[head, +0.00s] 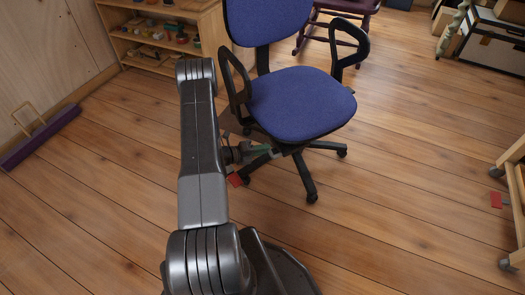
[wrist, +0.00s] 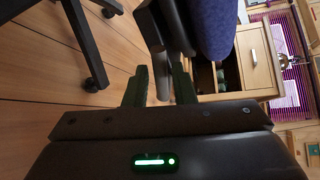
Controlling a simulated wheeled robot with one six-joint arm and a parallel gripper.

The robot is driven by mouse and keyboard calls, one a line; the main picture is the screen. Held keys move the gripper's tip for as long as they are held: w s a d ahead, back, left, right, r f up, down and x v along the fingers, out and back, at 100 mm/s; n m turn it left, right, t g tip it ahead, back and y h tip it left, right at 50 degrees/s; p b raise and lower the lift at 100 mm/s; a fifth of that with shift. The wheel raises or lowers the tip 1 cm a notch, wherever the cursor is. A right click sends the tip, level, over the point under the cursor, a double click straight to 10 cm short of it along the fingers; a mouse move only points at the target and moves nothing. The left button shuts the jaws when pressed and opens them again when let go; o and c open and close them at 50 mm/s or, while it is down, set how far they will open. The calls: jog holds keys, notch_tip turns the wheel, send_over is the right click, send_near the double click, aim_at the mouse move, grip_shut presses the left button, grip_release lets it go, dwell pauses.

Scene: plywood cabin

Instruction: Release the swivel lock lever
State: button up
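A blue office chair (head: 298,103) with black armrests and a black wheeled base stands ahead of my arm. My gripper (head: 266,153) is low beside the chair, under the seat's left edge and above the base legs. In the wrist view, the two green fingers of my gripper (wrist: 159,85) stand apart. A dark grey lever-like part (wrist: 158,62) from under the seat (wrist: 215,25) reaches between them, and it looks like the swivel lock lever. I cannot tell whether the fingers touch it. In the head view the lever is not clearly visible.
A wooden shelf (head: 165,45) with small items stands behind on the left. A purple bar-like object (head: 40,137) lies by the left wall. A wheeled wooden cart (head: 512,200) is at the right edge. A small red piece (head: 234,180) shows below my gripper. The floor right of the chair is clear.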

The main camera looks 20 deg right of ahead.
aim_at(274, 147)
jog(key=shift+d, duration=0.1)
jog(key=shift+c, duration=0.4)
grip_shut()
jog(key=shift+r, duration=0.1)
jog(key=shift+s+d+r+m+t+b, duration=0.1)
jog(key=shift+s+r+m+t+b, duration=0.4)
jog(key=shift+m, duration=0.65)
jog(key=shift+s+a+r+m+t+b, duration=0.1)
jog(key=shift+s+r+m+t+b, duration=0.35)
jog(key=shift+m+b, duration=0.6)
jog(key=shift+s+d+r+m+t+b, duration=0.1)
jog(key=shift+s+r+m+t+b, duration=0.3)
jog(key=shift+m, duration=0.9)
jog(key=shift+w+f+t, duration=0.1)
jog(key=shift+t, duration=0.15)
